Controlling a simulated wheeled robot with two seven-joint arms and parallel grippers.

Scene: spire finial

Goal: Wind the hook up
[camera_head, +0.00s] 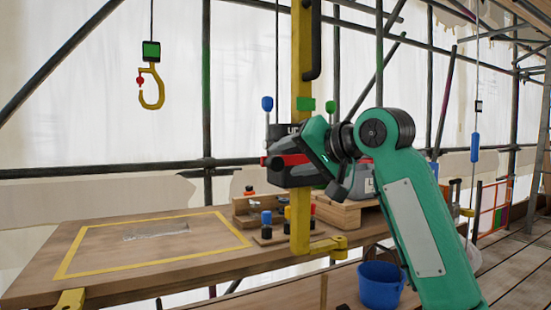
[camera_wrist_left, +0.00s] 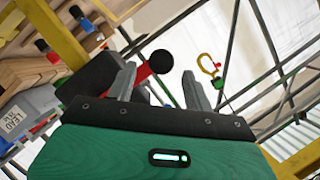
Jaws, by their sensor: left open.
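The yellow hook (camera_head: 152,88), with a red ball on it, hangs from a green-and-black block (camera_head: 151,51) on a thin cable at the upper left. It also shows in the left wrist view (camera_wrist_left: 209,66). A dark winch housing (camera_head: 285,175) with a red stripe and a partly hidden "UP" label sits on the yellow post (camera_head: 301,90). In the left wrist view, a red crank handle (camera_wrist_left: 142,75) ends in a black ball knob (camera_wrist_left: 160,61). My left gripper (camera_wrist_left: 159,77) is open, its fingers on either side of the knob. Contact cannot be told.
A wooden bench (camera_head: 200,262) with a yellow outlined rectangle lies below the hook. Small coloured pegs (camera_head: 266,222) and wooden blocks (camera_head: 340,213) stand near the post. A blue bucket (camera_head: 381,286) is at the lower right. Air around the hook is clear.

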